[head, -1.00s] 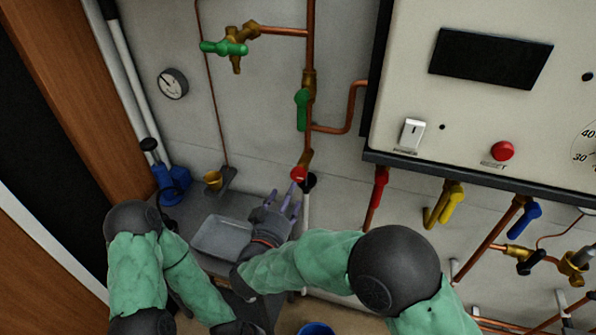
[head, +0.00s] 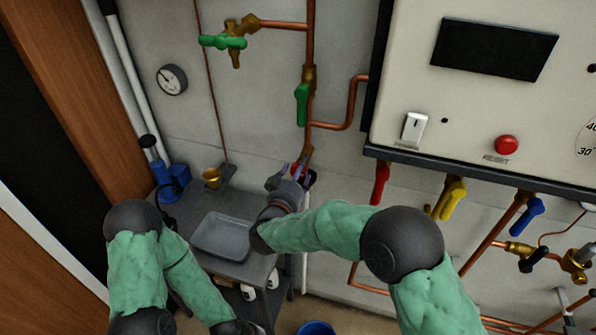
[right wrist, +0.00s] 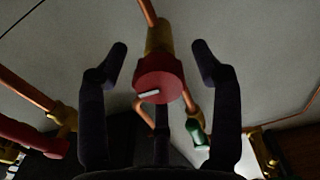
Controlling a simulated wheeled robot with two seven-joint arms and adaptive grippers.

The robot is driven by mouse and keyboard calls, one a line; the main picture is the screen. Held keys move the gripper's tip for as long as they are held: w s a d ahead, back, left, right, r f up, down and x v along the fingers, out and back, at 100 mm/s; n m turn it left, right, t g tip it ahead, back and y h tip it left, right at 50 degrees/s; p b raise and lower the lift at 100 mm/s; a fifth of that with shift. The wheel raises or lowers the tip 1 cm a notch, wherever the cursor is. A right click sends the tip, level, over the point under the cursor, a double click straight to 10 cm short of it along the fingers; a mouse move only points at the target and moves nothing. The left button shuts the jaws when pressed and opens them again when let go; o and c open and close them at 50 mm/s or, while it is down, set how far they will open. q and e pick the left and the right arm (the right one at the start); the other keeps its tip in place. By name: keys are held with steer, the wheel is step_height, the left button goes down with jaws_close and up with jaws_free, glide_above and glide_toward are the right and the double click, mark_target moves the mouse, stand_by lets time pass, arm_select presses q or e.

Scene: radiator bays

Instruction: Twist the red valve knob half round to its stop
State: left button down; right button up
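The red valve knob (right wrist: 160,80) is a round red cap with a white mark, on a brass body at the foot of a copper pipe. In the right wrist view it sits between the two fingers of my right gripper (right wrist: 160,62), with a gap on each side. In the head view my right gripper (head: 301,172) is at the wall and largely hides the knob. It is open and does not grip the knob. My left arm hangs at the lower left; its gripper (head: 238,328) is mostly cut off by the lower edge.
A grey trolley with a shallow tray (head: 222,236) stands below left. A green lever valve (head: 302,104) is above the knob. A boiler panel (head: 470,170) with red (head: 380,183), yellow (head: 450,198) and blue (head: 527,215) handles juts out at right. A blue bucket (head: 316,328) is below.

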steer(key=c, duration=1)
steer(key=shift+m, duration=0.3)
steer(key=m+b, duration=0.3)
steer(key=m, duration=0.1)
steer(key=shift+b, duration=0.3)
steer(key=m+b, duration=0.3)
steer(key=m, duration=0.2)
steer(key=m+b, duration=0.5)
steer(key=shift+d+f, duration=0.1)
steer(key=shift+m+b, duration=1.45)
steer(key=shift+m, duration=0.25)
